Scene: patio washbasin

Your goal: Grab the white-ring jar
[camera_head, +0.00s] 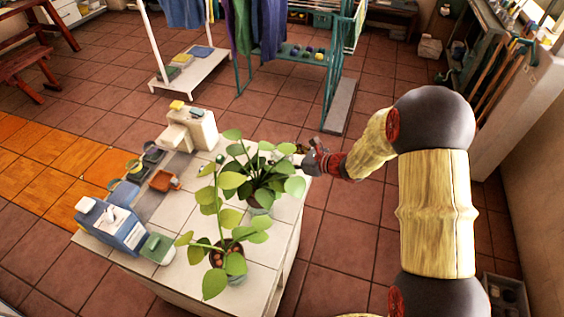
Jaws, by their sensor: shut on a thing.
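My gripper (300,158) reaches in from the right over the far right corner of the white tiled counter (180,208). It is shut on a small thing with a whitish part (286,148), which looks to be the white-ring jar. Leaves of a potted plant (262,180) stand in front and hide most of it. I cannot tell whether the jar touches the counter or is lifted.
A second potted plant (228,255) stands nearer on the counter. A cream dispenser (190,130), a blue-grey box (112,225), an orange dish (165,181) and a green block (158,248) are to the left. Racks with hanging cloths (240,35) stand behind; tiled floor lies between.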

